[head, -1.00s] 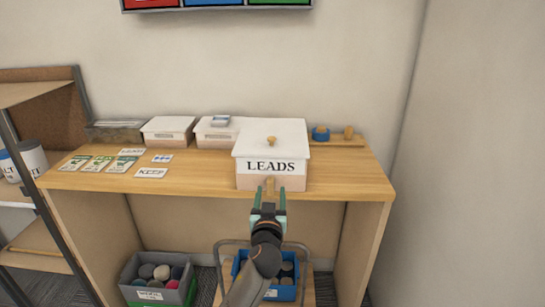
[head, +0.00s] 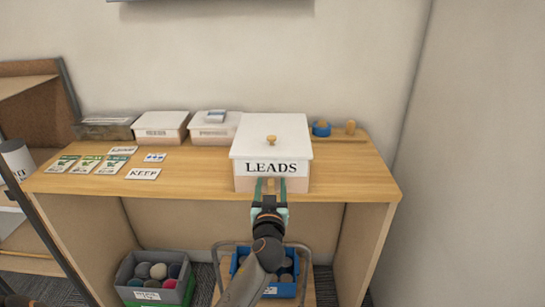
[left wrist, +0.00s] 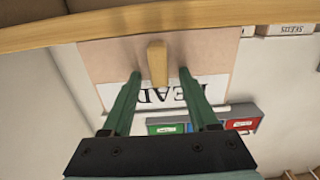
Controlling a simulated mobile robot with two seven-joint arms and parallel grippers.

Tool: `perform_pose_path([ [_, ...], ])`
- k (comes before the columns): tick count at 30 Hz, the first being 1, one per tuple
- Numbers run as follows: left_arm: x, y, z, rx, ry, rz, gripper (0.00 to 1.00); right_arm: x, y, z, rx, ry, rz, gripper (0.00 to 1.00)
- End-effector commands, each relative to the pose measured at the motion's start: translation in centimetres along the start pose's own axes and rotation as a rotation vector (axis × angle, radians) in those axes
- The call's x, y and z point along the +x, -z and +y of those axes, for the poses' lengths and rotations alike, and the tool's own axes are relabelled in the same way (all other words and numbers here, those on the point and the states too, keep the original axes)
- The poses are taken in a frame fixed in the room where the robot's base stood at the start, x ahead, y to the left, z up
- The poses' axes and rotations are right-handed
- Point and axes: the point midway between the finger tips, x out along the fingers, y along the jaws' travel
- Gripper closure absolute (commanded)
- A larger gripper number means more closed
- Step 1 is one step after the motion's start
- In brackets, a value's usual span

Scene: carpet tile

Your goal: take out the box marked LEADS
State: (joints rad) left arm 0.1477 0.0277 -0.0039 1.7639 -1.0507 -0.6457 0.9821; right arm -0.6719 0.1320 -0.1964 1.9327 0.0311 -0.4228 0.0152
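The box marked LEADS (head: 270,150) stands at the front of the wooden worktop, with a white lid, a round wooden knob (head: 271,139) on top and a pinkish front. In the left wrist view its front (left wrist: 105,60) shows upside down, with a wooden handle (left wrist: 157,58) sticking out. My left gripper (head: 270,188) is at the box front, below the label. Its two green fingers are open, one on each side of the handle, with a gap on both sides. My right gripper is not in view.
The worktop (head: 200,180) carries two smaller lidded boxes (head: 160,125), several cards (head: 88,164) and a blue tape roll (head: 321,129). Below are a grey bin (head: 155,278) and a blue bin (head: 287,281). A wall is close on the right.

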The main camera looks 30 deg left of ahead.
Motion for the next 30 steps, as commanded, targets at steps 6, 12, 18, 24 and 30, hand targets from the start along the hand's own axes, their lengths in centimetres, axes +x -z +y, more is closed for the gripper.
perform_pose_path([
  [6,0.01,0.02,0.0,0.0,0.0,0.0,0.65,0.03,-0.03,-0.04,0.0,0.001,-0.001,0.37],
  [12,0.02,0.03,0.0,0.0,0.0,0.0,0.87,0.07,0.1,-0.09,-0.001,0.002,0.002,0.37],
  [18,0.02,0.04,-0.01,0.0,0.0,0.001,1.0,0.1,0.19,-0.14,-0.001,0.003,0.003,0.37],
  [24,0.03,0.04,-0.01,0.0,0.0,0.001,1.0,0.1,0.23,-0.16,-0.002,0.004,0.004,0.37],
  [30,0.05,0.29,0.01,0.0,-0.001,0.006,1.0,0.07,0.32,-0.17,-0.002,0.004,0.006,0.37],
])
